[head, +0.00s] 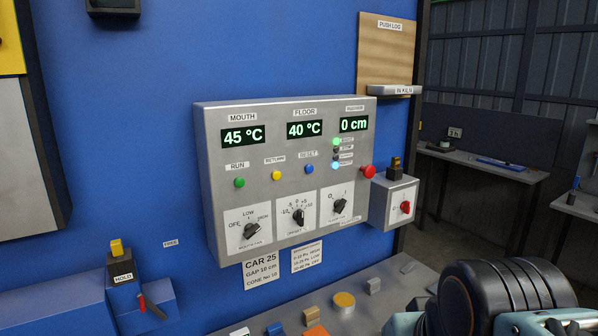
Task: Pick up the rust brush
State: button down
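I cannot make out a rust brush for certain in the head view. Small pieces lie on the grey ledge (228,321) below the control panel, including an orange piece (316,331) cut off by the bottom edge; I cannot tell what it is. Part of my arm (505,295), black and teal, fills the lower right corner and hides part of the ledge. My gripper's fingers are not in view.
The grey control panel (262,196) with displays and knobs juts from the blue wall (120,150). A box with a red switch (405,207) sits at its right. A lever unit (122,280) stands lower left. Benches (480,166) stand at the back right.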

aim_at(373, 286)
jog(key=u, duration=1.6)
jog(key=z, duration=1.9)
jog(key=i+l+u, duration=0.1)
jog(key=u, duration=0.7)
jog(key=i+l+u, duration=0.1)
jog(key=l+u, duration=0.2)
jog(key=i+l+u, duration=0.1)
jog(key=l+u, duration=0.2)
